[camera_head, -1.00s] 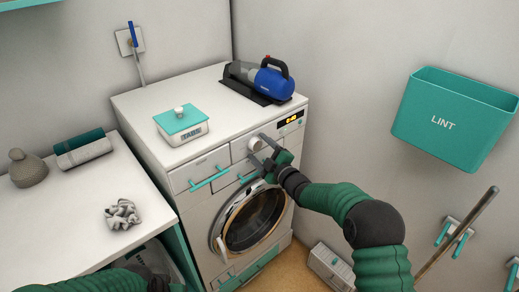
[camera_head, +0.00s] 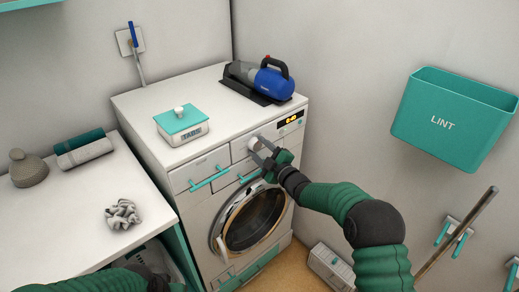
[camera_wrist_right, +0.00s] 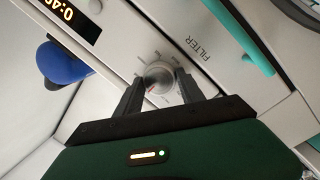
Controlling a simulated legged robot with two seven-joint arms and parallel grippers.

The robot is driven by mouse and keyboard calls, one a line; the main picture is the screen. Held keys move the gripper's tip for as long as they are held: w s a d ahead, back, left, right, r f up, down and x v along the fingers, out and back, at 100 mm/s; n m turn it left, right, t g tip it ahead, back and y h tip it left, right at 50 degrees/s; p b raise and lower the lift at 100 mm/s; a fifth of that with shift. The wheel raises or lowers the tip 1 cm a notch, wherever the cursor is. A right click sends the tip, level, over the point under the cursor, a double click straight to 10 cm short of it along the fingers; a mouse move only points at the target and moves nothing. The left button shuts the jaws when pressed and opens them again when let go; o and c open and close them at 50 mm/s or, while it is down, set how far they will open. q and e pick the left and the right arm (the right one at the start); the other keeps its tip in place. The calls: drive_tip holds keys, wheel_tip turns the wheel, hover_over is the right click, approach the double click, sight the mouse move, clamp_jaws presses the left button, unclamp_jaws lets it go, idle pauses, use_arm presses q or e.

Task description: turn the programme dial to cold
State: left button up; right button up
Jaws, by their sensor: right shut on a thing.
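The programme dial (camera_head: 253,143) is a round, pale knob on the front panel of the white washing machine (camera_head: 215,230). In the right wrist view the dial (camera_wrist_right: 158,74) sits between the two dark fingers of my right gripper (camera_wrist_right: 159,80), which is shut on it. A small red mark shows on the dial's lower left in that view. The labels around it are too small to read. My right gripper (camera_head: 263,149) also shows in the head view, partly covering the dial.
The lit display (camera_head: 291,118) is right of the dial. A drawer with a teal handle (camera_head: 210,179) is to its left and the round door (camera_head: 252,222) is below. A tabs box (camera_head: 181,125) and a blue hand vacuum (camera_head: 270,82) stand on top.

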drive_tip(key=m+p, duration=0.2)
drive_tip(key=m, duration=0.2)
drive_tip(key=shift+r+m+g, duration=0.1)
drive_tip(key=shift+m+g, duration=0.3)
drive_tip(key=shift+m+g+p, duration=0.3)
drive_tip(key=shift+m+p, duration=0.9)
drive_tip(key=shift+m, duration=0.4)
drive_tip(key=o, duration=1.4)
drive_tip(key=shift+d, duration=0.1)
drive_tip(key=shift+c, duration=0.2)
drive_tip(key=shift+s, duration=0.1)
